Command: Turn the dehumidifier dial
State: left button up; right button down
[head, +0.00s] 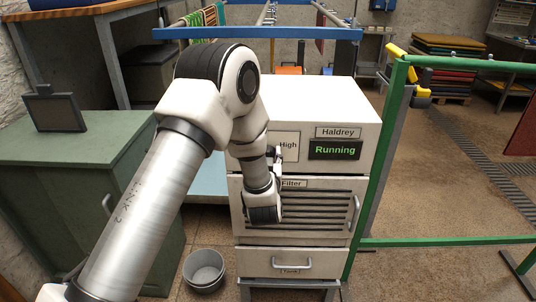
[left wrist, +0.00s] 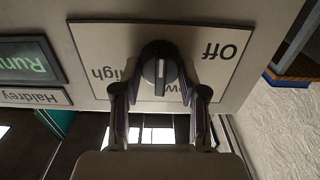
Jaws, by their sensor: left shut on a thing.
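The dehumidifier (head: 310,105) is a cream cabinet whose lit display (head: 335,150) reads "Running" in green. Its black round dial (left wrist: 158,66) sits on a white label plate (left wrist: 225,75), seen upside down in the left wrist view. "Off" shows in full; "High" and what looks like "Low" are partly covered. The dial's white pointer line points down in that picture, between those two partly covered words. My left gripper (left wrist: 160,98) has a finger on each side of the dial and is shut on it. In the head view my left arm hides the dial. My right gripper is out of view.
Below the dial are a slatted filter panel with a handle (head: 354,213) and a tank drawer (head: 270,263). A grey bucket (head: 204,268) stands on the floor to the left, beside a green cabinet (head: 60,165). A green frame (head: 374,170) rises close on the right.

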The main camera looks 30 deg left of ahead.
pick_arm(q)
jog(key=o, duration=1.2)
jog(key=shift+c, duration=0.2)
jog(key=v, duration=1.2)
jog(key=shift+a, duration=0.1)
